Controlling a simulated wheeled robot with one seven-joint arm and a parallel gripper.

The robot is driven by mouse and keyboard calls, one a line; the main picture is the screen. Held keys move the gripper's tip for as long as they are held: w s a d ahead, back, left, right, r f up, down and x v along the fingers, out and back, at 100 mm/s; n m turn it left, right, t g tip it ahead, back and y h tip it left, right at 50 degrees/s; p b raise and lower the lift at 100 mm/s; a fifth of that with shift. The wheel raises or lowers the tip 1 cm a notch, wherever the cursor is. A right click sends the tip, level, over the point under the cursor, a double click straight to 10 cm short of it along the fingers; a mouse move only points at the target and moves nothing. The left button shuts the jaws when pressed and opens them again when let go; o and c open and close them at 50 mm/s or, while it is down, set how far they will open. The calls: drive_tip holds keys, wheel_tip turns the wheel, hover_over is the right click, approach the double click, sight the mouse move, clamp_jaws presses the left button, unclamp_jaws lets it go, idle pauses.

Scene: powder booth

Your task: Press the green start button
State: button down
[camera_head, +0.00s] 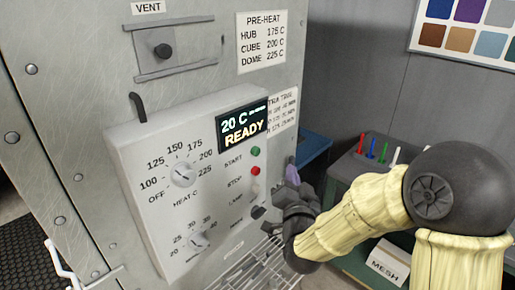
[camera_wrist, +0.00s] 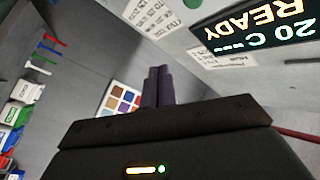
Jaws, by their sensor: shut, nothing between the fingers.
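The green start button (camera_head: 255,151) is on the front of the white control box (camera_head: 150,190), beside the word START and below the lit display (camera_head: 243,124) reading 20 C and READY. In the wrist view, a green round spot at the top edge looks like the start button (camera_wrist: 196,4). My gripper (camera_head: 291,166) is to the right of the button, apart from it. In the wrist view my gripper's two dark fingers (camera_wrist: 157,74) are together and empty. The display also shows there, upside down (camera_wrist: 255,24).
The red stop button (camera_head: 255,170) sits just below the start button, with a switch and a dark knob (camera_head: 258,212) lower down. A wire rack (camera_head: 250,265) lies under the box. Coloured pens and a MESH box (camera_head: 388,264) stand at right.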

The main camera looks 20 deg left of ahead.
sight(256, 151)
drive_tip(key=shift+a, duration=0.1)
drive_tip(key=w+a+p, duration=0.1)
drive_tip(key=w+a, duration=0.2)
drive_tip(key=a, duration=0.5)
drive_tip(key=shift+w, duration=0.25)
idle(2.1)
drive_tip(key=shift+w+a, duration=0.1)
drive_tip(key=shift+a, duration=0.25)
drive_tip(key=shift+w+a+b, duration=0.2)
drive_tip(key=shift+a+b, duration=0.2)
idle(0.8)
idle(0.4)
drive_tip(key=shift+s+d+b, duration=0.35)
drive_tip(key=shift+d+b, duration=0.25)
drive_tip(key=shift+d, duration=0.2)
drive_tip(key=shift+d, duration=0.1)
